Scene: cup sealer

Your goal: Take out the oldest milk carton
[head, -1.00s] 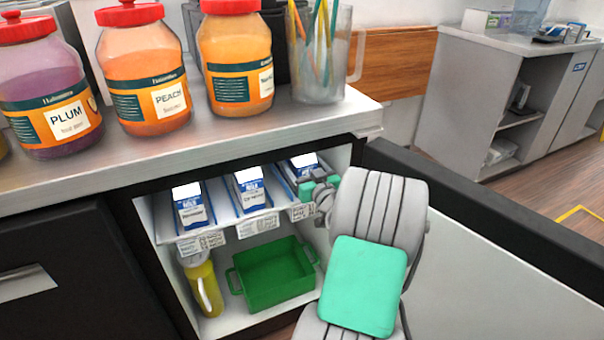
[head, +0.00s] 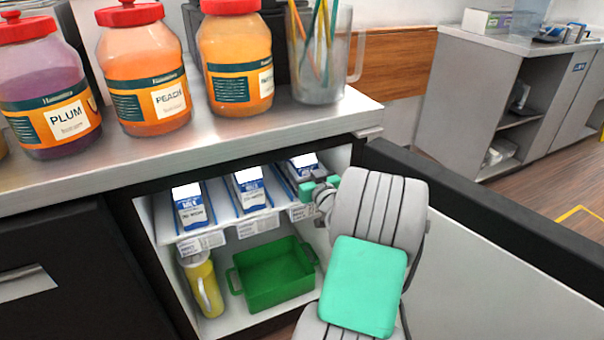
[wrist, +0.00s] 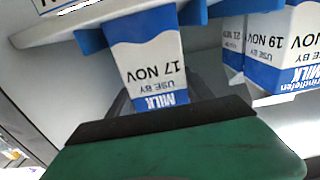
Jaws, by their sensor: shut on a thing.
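Three blue and white milk cartons show at the front of the fridge shelf in the head view: a left carton (head: 191,208), a middle carton (head: 249,190) and a right carton (head: 303,167). My gripper (head: 319,190) is at the right carton, partly covering it. In the wrist view, which shows the print upside down, my gripper (wrist: 160,112) is shut on a carton marked 17 NOV (wrist: 148,60). Beside it is a carton marked 19 NOV (wrist: 290,50). Another carton (wrist: 233,42), apparently marked 21 NOV, is partly hidden.
The shelf (head: 222,226) has dividers and front labels. Below are a green bin (head: 272,280) and a yellow jug (head: 203,285). The open fridge door (head: 480,270) stands to the right of my arm. Jars, including a peach jar (head: 150,75), stand on the counter (head: 230,140) above.

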